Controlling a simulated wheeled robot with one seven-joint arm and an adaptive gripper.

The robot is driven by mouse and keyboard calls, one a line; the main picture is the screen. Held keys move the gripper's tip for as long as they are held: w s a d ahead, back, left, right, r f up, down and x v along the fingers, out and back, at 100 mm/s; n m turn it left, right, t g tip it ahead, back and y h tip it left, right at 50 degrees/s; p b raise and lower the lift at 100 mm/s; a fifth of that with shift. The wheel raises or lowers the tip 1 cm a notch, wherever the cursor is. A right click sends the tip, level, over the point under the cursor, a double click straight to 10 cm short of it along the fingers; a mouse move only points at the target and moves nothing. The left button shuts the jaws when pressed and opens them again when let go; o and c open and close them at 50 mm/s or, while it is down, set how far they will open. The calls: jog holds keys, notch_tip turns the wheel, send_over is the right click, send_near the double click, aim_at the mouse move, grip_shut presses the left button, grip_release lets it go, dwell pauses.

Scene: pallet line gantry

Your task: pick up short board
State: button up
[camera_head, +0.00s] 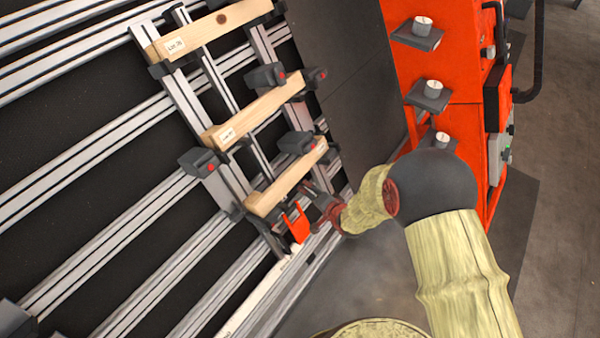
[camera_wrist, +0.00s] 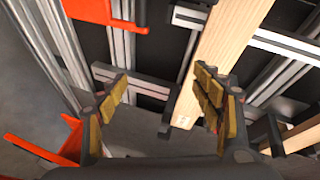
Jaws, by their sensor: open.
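Three pale wooden boards rest across the metal rails in the head view. The lowest one (camera_head: 287,181) looks the shortest, so I take it as the short board. My gripper (camera_head: 318,203) is just to the right of its lower part. In the wrist view my gripper (camera_wrist: 163,98) is open, with nothing between its fingers. A wooden board (camera_wrist: 222,48), which seems to be the same one, runs up and right from a small white label near its lower end. The right finger overlaps its lower part; I cannot tell whether they touch.
The middle board (camera_head: 262,107) and the top board (camera_head: 222,27) lie further up, both with white labels. Dark clamps with red dots stand beside the boards. An orange bracket (camera_head: 297,222) is close to my gripper. An orange cabinet (camera_head: 455,70) stands at the right.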

jog(key=m+t+y, duration=0.2)
send_near(296, 174)
jog(key=w+f, duration=0.2)
jog(key=shift+w+a+f+m+b, duration=0.15)
jog(key=shift+w+a+m+b, duration=0.1)
jog(key=shift+w+a, duration=0.25)
jog(key=shift+w+a+f+m+b, duration=0.15)
jog(key=shift+w+a+b, duration=0.15)
jog(key=shift+w, duration=0.4)
jog(key=b+x, duration=0.1)
jog(key=x, duration=0.1)
jog(key=b+x, duration=0.1)
jog(key=x, duration=0.2)
jog(key=shift+s+a, duration=0.2)
jog(key=shift+a, duration=0.2)
jog(key=shift+w+a, duration=0.1)
jog(key=shift+w, duration=0.15)
jog(key=shift+c, duration=1.4)
jog(key=c, duration=1.1)
jog(key=shift+r, duration=0.1)
jog(key=shift+c, duration=0.3)
